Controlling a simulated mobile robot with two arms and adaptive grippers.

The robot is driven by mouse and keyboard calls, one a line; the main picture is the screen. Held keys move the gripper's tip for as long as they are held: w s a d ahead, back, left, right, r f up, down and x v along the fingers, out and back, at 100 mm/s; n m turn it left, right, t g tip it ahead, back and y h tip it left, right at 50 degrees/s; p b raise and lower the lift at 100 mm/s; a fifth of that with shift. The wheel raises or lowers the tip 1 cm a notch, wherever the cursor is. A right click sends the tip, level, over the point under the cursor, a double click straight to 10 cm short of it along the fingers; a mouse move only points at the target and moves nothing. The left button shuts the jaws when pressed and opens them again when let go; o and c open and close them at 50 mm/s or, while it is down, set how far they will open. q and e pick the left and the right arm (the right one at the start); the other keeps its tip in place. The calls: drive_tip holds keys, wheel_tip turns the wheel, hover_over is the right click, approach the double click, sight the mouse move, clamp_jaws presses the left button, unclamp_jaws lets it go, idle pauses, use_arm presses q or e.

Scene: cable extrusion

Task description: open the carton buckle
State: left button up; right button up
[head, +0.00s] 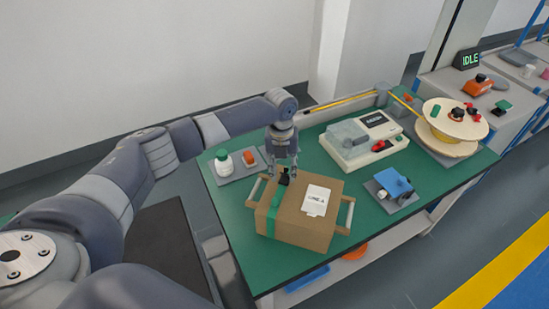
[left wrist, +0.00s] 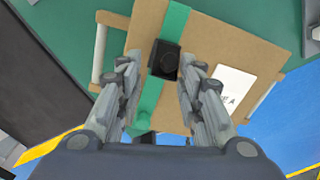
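A brown carton (head: 312,226) with wooden side handles stands on the green table. A green strap (head: 272,217) runs over its left part, and a black buckle (head: 284,178) sits on the strap near the carton's far edge. My left gripper (head: 284,172) points down right over the buckle. In the left wrist view the buckle (left wrist: 164,60) lies between and just beyond the spread fingertips (left wrist: 164,85), with the green strap (left wrist: 172,22) around it. The fingers are apart with nothing between them; I cannot tell whether they touch the buckle. My right gripper is not in view.
A white label (head: 316,200) lies on the carton top. Behind stand a grey tray (head: 237,172) with a white bottle, and a pale machine (head: 362,140). A blue device (head: 391,184) and a cable spool (head: 455,120) are to the right. The table front right is clear.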

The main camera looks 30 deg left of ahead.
use_arm(q)
drive_tip(key=shift+s+t, duration=0.35)
drive_tip(key=shift+t, duration=0.25)
drive_tip(key=shift+s+f+t+b, duration=0.35)
drive_tip(key=shift+f+t+b, duration=0.15)
drive_tip(key=shift+t, duration=0.3)
drive_tip(key=t+b, duration=0.1)
drive_tip(key=f+b, duration=0.1)
drive_tip(key=b, duration=0.1)
drive_tip(key=shift+s+t+y, duration=0.3)
drive_tip(key=shift+t, duration=0.1)
drive_tip(key=b+v, duration=0.1)
drive_tip(key=v, duration=1)
drive_tip(key=shift+r, duration=0.25)
drive_tip(key=shift+d, duration=0.1)
